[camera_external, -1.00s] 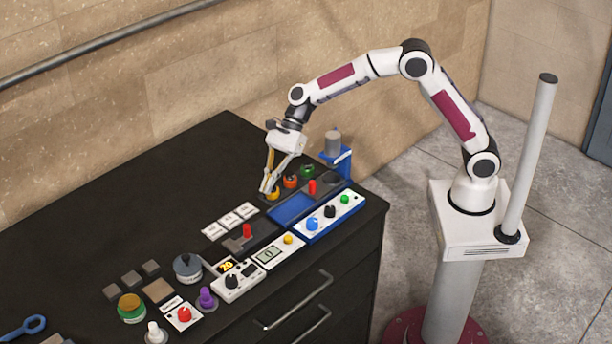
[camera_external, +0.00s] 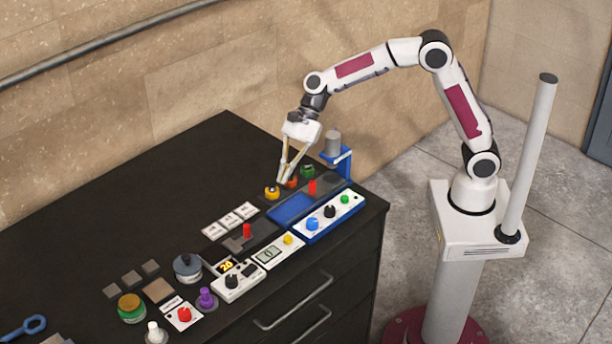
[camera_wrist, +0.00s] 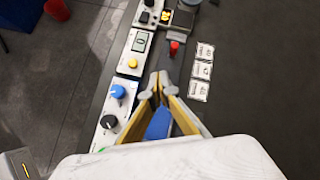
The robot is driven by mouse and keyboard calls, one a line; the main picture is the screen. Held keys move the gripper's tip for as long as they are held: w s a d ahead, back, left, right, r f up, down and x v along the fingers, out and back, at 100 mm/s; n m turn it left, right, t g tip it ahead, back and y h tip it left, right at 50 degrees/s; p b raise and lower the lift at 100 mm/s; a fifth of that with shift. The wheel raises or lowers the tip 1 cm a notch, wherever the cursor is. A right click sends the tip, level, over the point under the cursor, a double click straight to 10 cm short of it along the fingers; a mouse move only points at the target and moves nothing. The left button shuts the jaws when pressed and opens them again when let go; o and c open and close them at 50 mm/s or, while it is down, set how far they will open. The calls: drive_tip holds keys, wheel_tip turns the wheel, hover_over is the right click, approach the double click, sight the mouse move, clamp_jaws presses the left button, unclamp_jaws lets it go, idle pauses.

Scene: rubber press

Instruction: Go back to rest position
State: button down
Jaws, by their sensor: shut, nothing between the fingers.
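My gripper (camera_external: 282,182) is shut and empty, pointing down above the far right part of the dark table (camera_external: 190,150). In the external view its tips overlap the orange round piece (camera_external: 292,182); I cannot tell whether they touch it. In the wrist view the shut fingertips (camera_wrist: 159,82) show above the blue press plate (camera_wrist: 160,124), which they partly hide. The blue rubber press (camera_external: 291,208) has a red knob (camera_external: 312,187) and a grey cylinder on a blue bracket (camera_external: 343,161) behind it.
A yellow piece (camera_external: 272,192) and a green piece (camera_external: 307,171) stand beside the orange one. A control panel with blue, black and green knobs (camera_external: 329,214) lies in front. White cards (camera_external: 230,221), a timer unit (camera_external: 237,281) and a grey pot (camera_external: 187,267) stand to the left. The air above the table is clear.

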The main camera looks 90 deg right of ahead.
drive_tip(key=s+d+r+n+h, duration=0.1)
drive_tip(key=s+r+n, duration=0.45)
drive_tip(key=s, duration=0.45)
drive_tip(key=s+d+n+h, duration=0.3)
drive_tip(key=s+n, duration=0.5)
drive_tip(key=s, duration=0.6)
drive_tip(key=s+d+f+n+t+h, duration=0.1)
drive_tip(key=s+d+n, duration=0.5)
drive_tip(key=s, duration=0.7)
drive_tip(key=shift+s+f+n+h, duration=0.2)
drive_tip(key=shift+s+n+h, duration=0.2)
drive_tip(key=shift+n+h, duration=0.6)
idle(1.0)
